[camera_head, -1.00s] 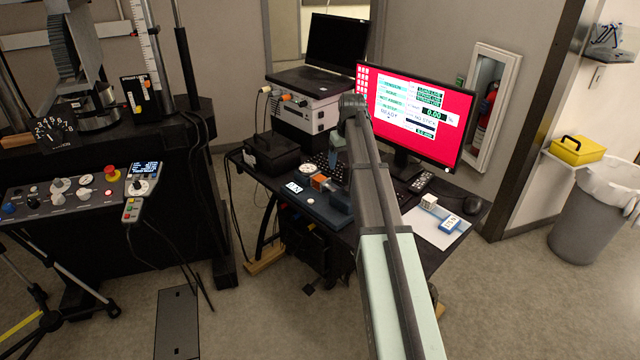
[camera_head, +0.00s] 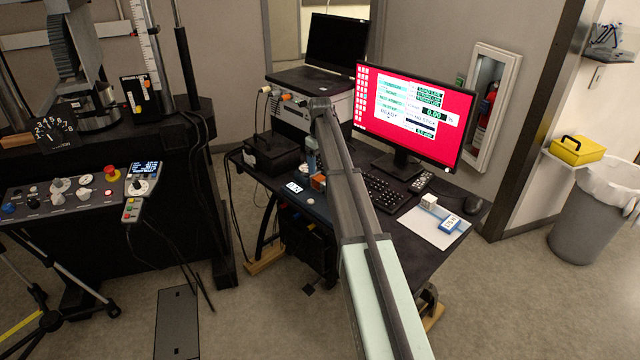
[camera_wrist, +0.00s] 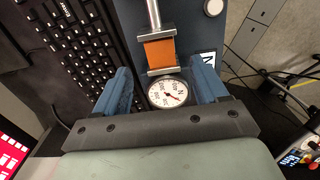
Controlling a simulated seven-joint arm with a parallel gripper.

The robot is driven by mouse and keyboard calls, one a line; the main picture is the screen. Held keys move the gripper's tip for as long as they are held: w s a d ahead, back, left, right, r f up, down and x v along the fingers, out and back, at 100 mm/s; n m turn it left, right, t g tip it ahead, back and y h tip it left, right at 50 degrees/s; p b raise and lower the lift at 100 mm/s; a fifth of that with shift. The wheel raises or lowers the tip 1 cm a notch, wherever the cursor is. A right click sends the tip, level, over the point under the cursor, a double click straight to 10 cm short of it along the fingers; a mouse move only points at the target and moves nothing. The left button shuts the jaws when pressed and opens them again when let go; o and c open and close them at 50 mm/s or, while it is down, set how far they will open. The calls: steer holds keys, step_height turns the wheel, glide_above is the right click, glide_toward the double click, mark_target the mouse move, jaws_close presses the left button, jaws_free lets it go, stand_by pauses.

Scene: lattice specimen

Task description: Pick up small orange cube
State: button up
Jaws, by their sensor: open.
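The small orange cube (camera_wrist: 160,53) sits between two silver plates of a dark blue bench fixture (camera_wrist: 197,30), with a metal rod on its far side. A round white dial (camera_wrist: 168,92) lies on its near side. In the head view the cube (camera_head: 318,182) is partly hidden by my arm. My gripper (camera_wrist: 163,78) is open and empty, its two blue fingers either side of the dial in the wrist view, with the cube just beyond the fingertips. In the head view my gripper (camera_head: 312,158) is above the fixture; its gap to the cube is unclear.
A keyboard (camera_head: 385,192) lies beside the fixture, with a monitor (camera_head: 415,110) behind. A black box (camera_head: 272,153) stands left of the fixture. A white sheet (camera_head: 425,228) holds a white lattice cube (camera_head: 429,201) and a blue-framed tag (camera_head: 450,223).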

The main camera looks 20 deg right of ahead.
mark_target(320, 178)
steer(key=shift+f, duration=3.45)
steer(key=shift+r, duration=0.1)
steer(key=c, duration=1.1)
